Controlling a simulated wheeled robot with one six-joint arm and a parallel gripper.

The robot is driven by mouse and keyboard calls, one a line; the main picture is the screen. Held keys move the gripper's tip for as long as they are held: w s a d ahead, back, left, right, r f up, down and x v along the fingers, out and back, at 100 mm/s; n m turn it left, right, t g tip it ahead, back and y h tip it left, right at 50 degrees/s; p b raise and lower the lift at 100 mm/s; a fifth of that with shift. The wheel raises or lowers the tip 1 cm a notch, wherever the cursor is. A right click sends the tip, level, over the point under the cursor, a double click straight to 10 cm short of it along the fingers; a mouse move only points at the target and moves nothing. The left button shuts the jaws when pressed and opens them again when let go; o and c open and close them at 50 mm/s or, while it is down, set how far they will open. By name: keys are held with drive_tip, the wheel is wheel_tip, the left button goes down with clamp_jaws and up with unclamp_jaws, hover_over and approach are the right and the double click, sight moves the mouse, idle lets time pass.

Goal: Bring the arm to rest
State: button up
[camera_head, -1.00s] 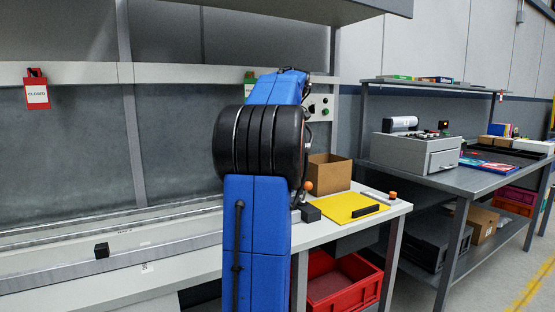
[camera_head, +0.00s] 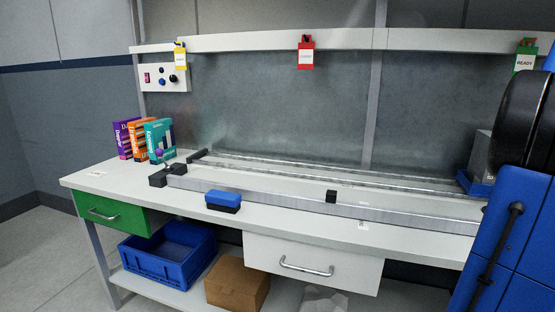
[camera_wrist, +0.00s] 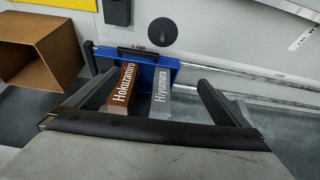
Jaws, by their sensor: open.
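My blue arm (camera_head: 505,225) stands at the right edge of the head view, partly cut off, over the right part of the workbench (camera_head: 120,178). My gripper (camera_wrist: 157,80) shows only in the wrist view. Its two dark fingers are spread apart with nothing held between them. Beyond the fingers is a blue tray (camera_wrist: 170,70) with a brown book (camera_wrist: 122,92) marked "Hokuzamiro" and a grey book (camera_wrist: 160,94) marked "Hiyumura". Whether the fingers touch the tray or books cannot be told.
An open cardboard box (camera_wrist: 40,50) is left of the tray in the wrist view. In the head view, several upright boxes (camera_head: 160,140) stand at the bench's left end, and a blue-and-black block (camera_head: 223,200) lies near the front edge. Metal rails (camera_head: 270,195) run along the bench.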

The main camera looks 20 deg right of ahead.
drive_tip(key=w+a+f+n+y, duration=0.1)
drive_tip(key=w+a+f, duration=0.3)
drive_tip(key=a, duration=1.2)
drive_tip(key=w+a+f+n, duration=0.25)
drive_tip(key=a+f, duration=0.25)
drive_tip(key=a, duration=1.2)
drive_tip(key=s+a+f+n, duration=0.1)
drive_tip(key=s+a+f, duration=0.3)
drive_tip(key=a+f, duration=0.2)
drive_tip(key=s+a+f+n+y, duration=0.1)
drive_tip(key=s+a+f, duration=0.4)
drive_tip(key=a+f, duration=0.2)
drive_tip(key=s+a+f+n+t, duration=0.1)
drive_tip(key=s+a+f, duration=0.4)
drive_tip(key=a, duration=0.5)
drive_tip(key=shift+f, duration=0.8)
drive_tip(key=shift+c, duration=0.3)
